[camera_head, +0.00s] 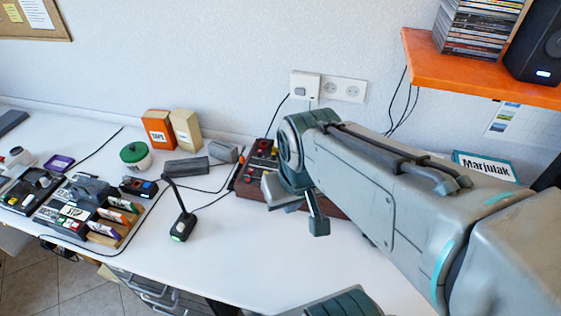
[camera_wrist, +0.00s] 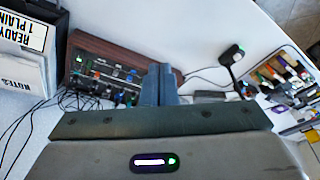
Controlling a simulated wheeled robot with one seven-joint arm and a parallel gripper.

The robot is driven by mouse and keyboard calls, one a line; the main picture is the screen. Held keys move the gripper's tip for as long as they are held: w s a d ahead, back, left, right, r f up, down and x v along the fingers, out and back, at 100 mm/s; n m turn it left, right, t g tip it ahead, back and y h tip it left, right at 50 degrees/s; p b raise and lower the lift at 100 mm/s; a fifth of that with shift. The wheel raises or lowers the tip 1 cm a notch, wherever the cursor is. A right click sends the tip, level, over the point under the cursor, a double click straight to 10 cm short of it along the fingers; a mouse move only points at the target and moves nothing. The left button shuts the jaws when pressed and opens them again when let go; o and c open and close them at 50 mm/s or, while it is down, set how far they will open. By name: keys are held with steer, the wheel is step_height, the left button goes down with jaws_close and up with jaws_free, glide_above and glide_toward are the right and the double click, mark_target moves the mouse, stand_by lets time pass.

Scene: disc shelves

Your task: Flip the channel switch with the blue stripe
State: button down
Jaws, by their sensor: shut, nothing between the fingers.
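A mixer-like panel (camera_wrist: 108,76) with wooden edges and several small switches and knobs lies in the wrist view, left of my fingers. In the head view its red-and-black left part (camera_head: 259,160) shows on the desk, and my arm hides most of the rest. Small blue, red and green marks show on the panel, but I cannot tell which switch has the blue stripe. My gripper (camera_wrist: 158,72) is shut and empty, with its fingers beside the panel's right part. Whether they touch it is not clear.
A microphone (camera_head: 181,224) stands left of the panel on the white desk. Cables run around the panel. An orange shelf (camera_head: 470,75) hangs at the upper right. The desk front in the middle is clear.

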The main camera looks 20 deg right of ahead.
steer(key=w+d+f+n, duration=0.3)
steer(key=w, duration=0.4)
steer(key=w+d+f+n+g, duration=0.1)
steer(key=w+d+f+n, duration=0.2)
steer(key=w, duration=0.5)
steer(key=w+d+f+n, duration=0.3)
steer(key=w+d+n, duration=0.1)
steer(key=w, duration=0.3)
steer(key=shift+w+f+n+g+h, duration=0.3)
steer(key=shift+w+f+n+h, duration=0.1)
steer(key=shift+n, duration=0.2)
steer(key=f, duration=0.4)
steer(key=w+f+p, duration=0.1)
steer(key=f, duration=0.4)
steer(key=d+f, duration=0.1)
steer(key=f, duration=0.4)
steer(key=shift+w+p, duration=0.3)
steer(key=shift+p, duration=0.1)
